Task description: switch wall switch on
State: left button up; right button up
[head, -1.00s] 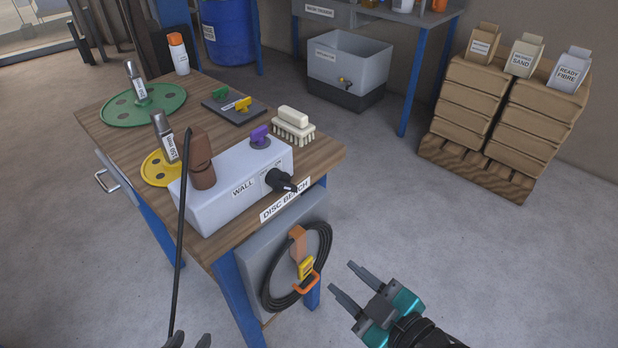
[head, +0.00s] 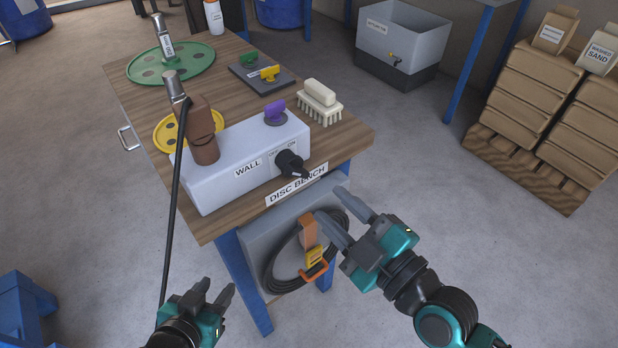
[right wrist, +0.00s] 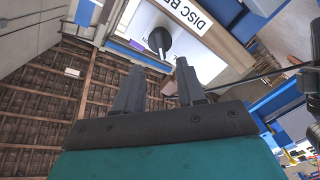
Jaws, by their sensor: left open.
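The wall switch is a black rotary knob (head: 289,162) on the front of a white box (head: 222,182) labelled WALL. Its pointer is toward the lower right, and a small label above it reads ON. In the right wrist view the knob (right wrist: 160,40) shows just beyond the fingertips. My right gripper (head: 329,203) is open and empty, below and right of the knob, apart from it; its spread fingers also show in the right wrist view (right wrist: 160,75). My left gripper (head: 218,288) is open and empty, low at the left of the bench.
A brown plug (head: 204,150) with a hanging black cable (head: 174,215) stands at the box's left end. A purple knob (head: 275,113) is on top. A coiled hose (head: 275,275) hangs below the bench edge (head: 350,152). A brush (head: 320,100) lies behind the box.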

aim_at(302, 175)
jog(key=x, duration=0.7)
jog(key=shift+w+a, duration=0.1)
jog(key=shift+w, duration=0.05)
jog(key=shift+c, duration=0.3)
grip_shut()
